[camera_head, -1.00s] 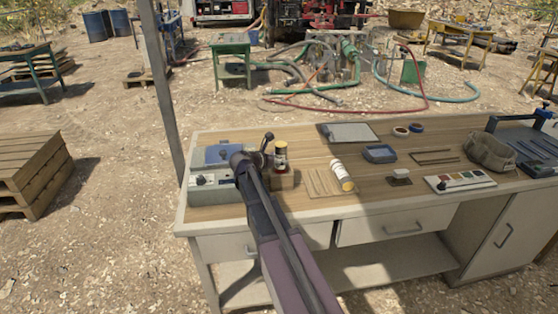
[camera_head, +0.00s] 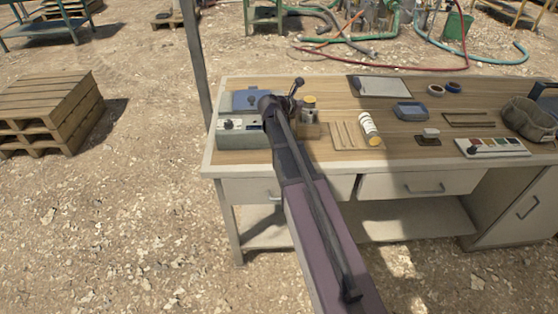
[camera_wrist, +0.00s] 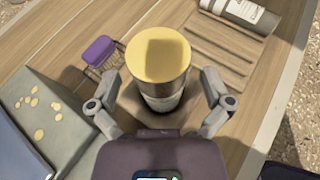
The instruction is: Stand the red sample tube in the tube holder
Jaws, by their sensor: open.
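A cylinder with a yellow top (camera_wrist: 158,58) stands upright between the two fingers of my gripper (camera_wrist: 160,92) in the wrist view. The fingers are open, one on each side, with gaps to it. I cannot pick out a clearly red tube or the tube holder with certainty.
A grey-blue instrument box (camera_head: 238,138) stands left of the cylinder. A slatted wooden rack (camera_head: 345,136) and a lying white bottle (camera_head: 368,125) are to the right. The wrist view shows a purple-topped wire item (camera_wrist: 98,51).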

